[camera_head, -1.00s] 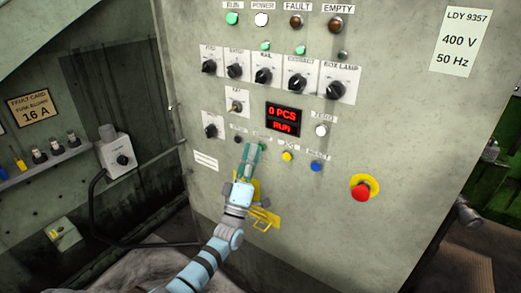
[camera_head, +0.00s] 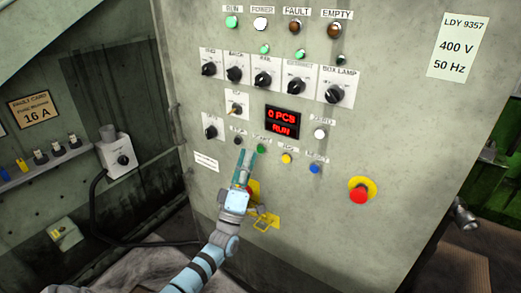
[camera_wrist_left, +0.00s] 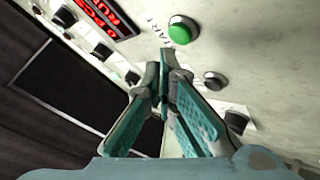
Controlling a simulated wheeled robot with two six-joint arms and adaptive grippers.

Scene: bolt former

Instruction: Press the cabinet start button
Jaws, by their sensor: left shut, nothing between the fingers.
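The green start button (camera_head: 261,148) sits on the grey cabinet panel below the display, which reads "0 PCS" and "RUN". In the left wrist view the green button (camera_wrist_left: 183,30) stands out from the panel beside a label ending in "TART". My left gripper (camera_head: 246,152) is shut and empty, with its teal fingers just left of and slightly below the button in the head view. In the left wrist view the fingertips (camera_wrist_left: 165,60) are apart from the button. My right gripper is not in view.
A black button (camera_head: 239,141), a yellow button (camera_head: 286,158) and a blue button (camera_head: 314,168) are close by. A red emergency stop (camera_head: 359,193) is at lower right. A yellow hasp (camera_head: 266,220) sticks out below. Selector knobs fill the panel above.

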